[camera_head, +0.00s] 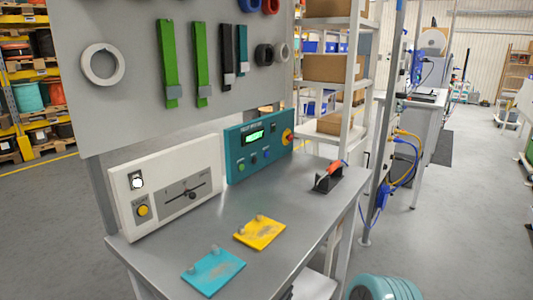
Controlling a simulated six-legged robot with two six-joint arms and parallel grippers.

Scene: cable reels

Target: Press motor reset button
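A white control panel (205,168) stands at the back left of the grey workbench. It has a round yellow button (143,211) at its lower left, a lit white indicator (137,182) above it, and a black lever (190,194) on a grey scale. A teal control panel (238,166) stands to its right with a lit green display (255,136), several small buttons (253,158) and a red and yellow knob (288,136). The labels are too small to read, so I cannot tell which button is the motor reset. Neither gripper shows.
A yellow plate (261,239) and a cyan plate (212,279) lie near the bench's (300,215) front. A red-handled tool (328,177) sits at its right. A teal reel (383,288) stands at the lower right.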

